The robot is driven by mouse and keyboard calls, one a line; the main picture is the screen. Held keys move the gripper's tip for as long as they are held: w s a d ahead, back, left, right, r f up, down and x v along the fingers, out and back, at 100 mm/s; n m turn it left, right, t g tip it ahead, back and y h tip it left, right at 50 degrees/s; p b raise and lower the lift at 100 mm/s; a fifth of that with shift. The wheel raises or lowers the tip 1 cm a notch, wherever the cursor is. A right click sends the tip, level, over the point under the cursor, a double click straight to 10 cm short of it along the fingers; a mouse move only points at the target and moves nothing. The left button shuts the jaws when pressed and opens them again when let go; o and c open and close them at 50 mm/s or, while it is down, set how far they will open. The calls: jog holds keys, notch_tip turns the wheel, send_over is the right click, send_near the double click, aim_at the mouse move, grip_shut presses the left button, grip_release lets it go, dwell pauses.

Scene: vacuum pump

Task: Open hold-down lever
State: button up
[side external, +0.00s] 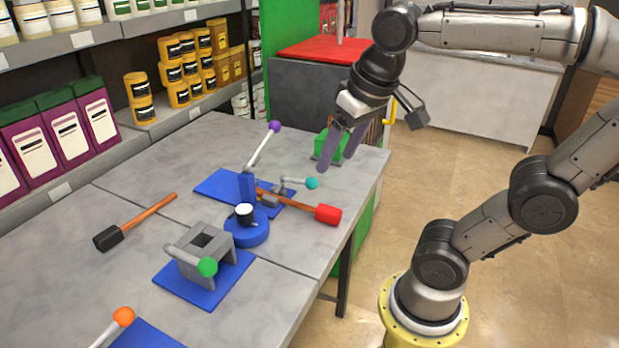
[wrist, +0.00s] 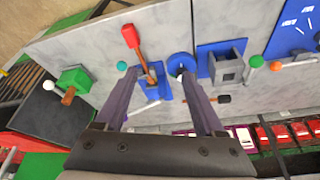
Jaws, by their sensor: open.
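The pictures do not label the hold-down lever. Several levers with ball ends show. A raised lever with a purple ball (side external: 275,126) tilts up from a blue upright. Beside it a low lever ends in a teal ball (side external: 312,183); the ball also shows in the wrist view (wrist: 122,66). A lever with a green ball (side external: 208,267) is by a grey block (side external: 195,245) on a blue plate. An orange ball lever (side external: 123,316) is at the front left. My gripper (side external: 335,162) is open and empty above the bench, near the teal and purple levers.
A red-headed hammer (side external: 327,214) lies across the blue plate beside the teal lever. A blue round base (side external: 247,232) stands close by. A black mallet (side external: 108,238) lies at left. A green block (side external: 330,145) is at the back edge. Shelves of jars line the far left.

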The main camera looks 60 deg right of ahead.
jog(key=w+d+r+m+g, duration=0.1)
jog(key=w+d+m+g, duration=0.25)
jog(key=w+d, duration=0.4)
jog(key=m+g, duration=0.2)
send_over(310, 178)
jog(key=w+a, duration=0.2)
notch_tip(310, 178, down, 7)
jog(key=shift+h, duration=0.3)
jog(key=x, duration=1.2)
jog(key=shift+s+d+f, duration=0.15)
jog(key=shift+f, duration=0.2)
grip_shut()
jog(key=shift+d+r, duration=0.1)
